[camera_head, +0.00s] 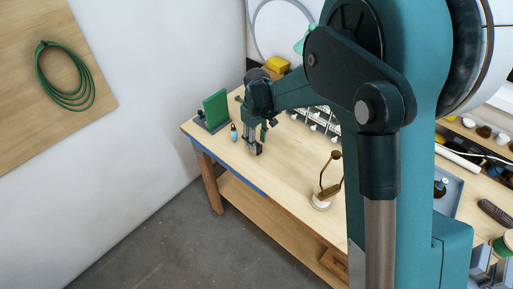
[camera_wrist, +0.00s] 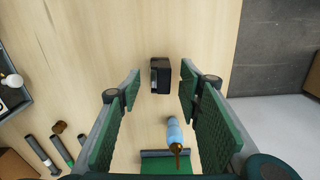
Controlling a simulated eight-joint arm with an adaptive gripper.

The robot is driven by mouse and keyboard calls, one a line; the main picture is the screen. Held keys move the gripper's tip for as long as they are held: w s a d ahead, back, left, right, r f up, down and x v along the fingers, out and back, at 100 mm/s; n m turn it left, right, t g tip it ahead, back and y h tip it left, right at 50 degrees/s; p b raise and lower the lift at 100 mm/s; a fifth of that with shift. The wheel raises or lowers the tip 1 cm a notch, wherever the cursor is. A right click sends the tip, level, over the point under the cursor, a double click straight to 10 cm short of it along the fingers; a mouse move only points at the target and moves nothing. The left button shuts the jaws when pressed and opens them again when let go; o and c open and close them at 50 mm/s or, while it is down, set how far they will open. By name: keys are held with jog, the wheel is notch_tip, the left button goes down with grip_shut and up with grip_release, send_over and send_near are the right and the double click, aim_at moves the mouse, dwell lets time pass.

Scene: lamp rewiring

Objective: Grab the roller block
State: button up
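The roller block, a small dark block (camera_wrist: 160,76), sits on the wooden bench top in the wrist view. It appears between the tips of my gripper (camera_wrist: 160,88), with a gap on each side. My gripper is open, its green-padded fingers spread, and nothing is held. In the head view my gripper (camera_head: 257,143) points down over the left end of the bench. A dark shape at its tips there is too small to tell apart from the fingers.
A light-blue bottle with a brown tip (camera_wrist: 174,134) stands close to the block, near a green panel (camera_head: 215,108). The bench (camera_head: 290,160) has a front edge close by. A lamp-like brass piece on a white base (camera_head: 321,202) stands right. Several tools lie left in the wrist view.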

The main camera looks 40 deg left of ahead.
jog(key=shift+f, duration=0.8)
jog(key=c, duration=1.1)
jog(key=shift+r, duration=0.15)
jog(key=shift+r, duration=4.9)
